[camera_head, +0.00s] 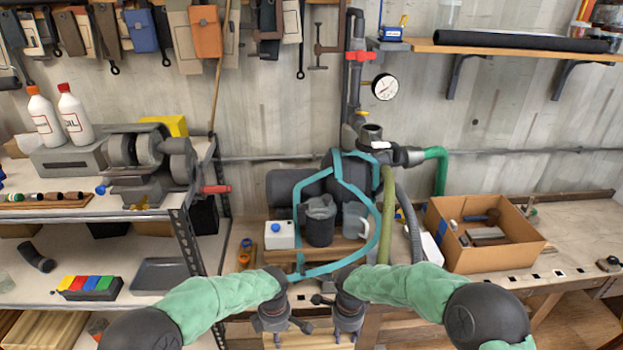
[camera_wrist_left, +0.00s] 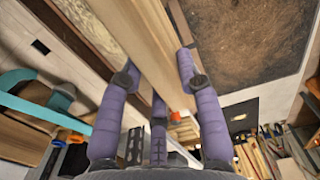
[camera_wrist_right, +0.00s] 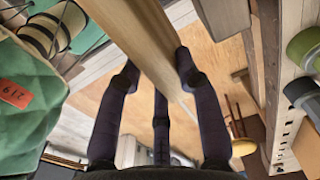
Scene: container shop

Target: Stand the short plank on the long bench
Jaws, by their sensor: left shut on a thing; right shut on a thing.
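The short plank is pale wood. It shows in the left wrist view (camera_wrist_left: 150,45) and the right wrist view (camera_wrist_right: 140,40), running between the fingers in each. In the head view its pale end (camera_head: 312,342) shows at the bottom edge, and the rest is cut off. My left gripper (camera_head: 277,328) and my right gripper (camera_head: 345,326) are side by side at the bottom centre, both shut on the plank, in front of the long bench. The long bench (camera_head: 580,240) runs along the wall, with square holes along its front. I cannot tell whether the plank touches it.
A cardboard box (camera_head: 500,258) with tools stands on the bench at right. A white canister (camera_head: 279,235), a dark container (camera_head: 320,225) and hoses crowd the bench centre. A metal shelf (camera_head: 185,240) with a grinder (camera_head: 150,150) stands at left. The bench's far right looks mostly clear.

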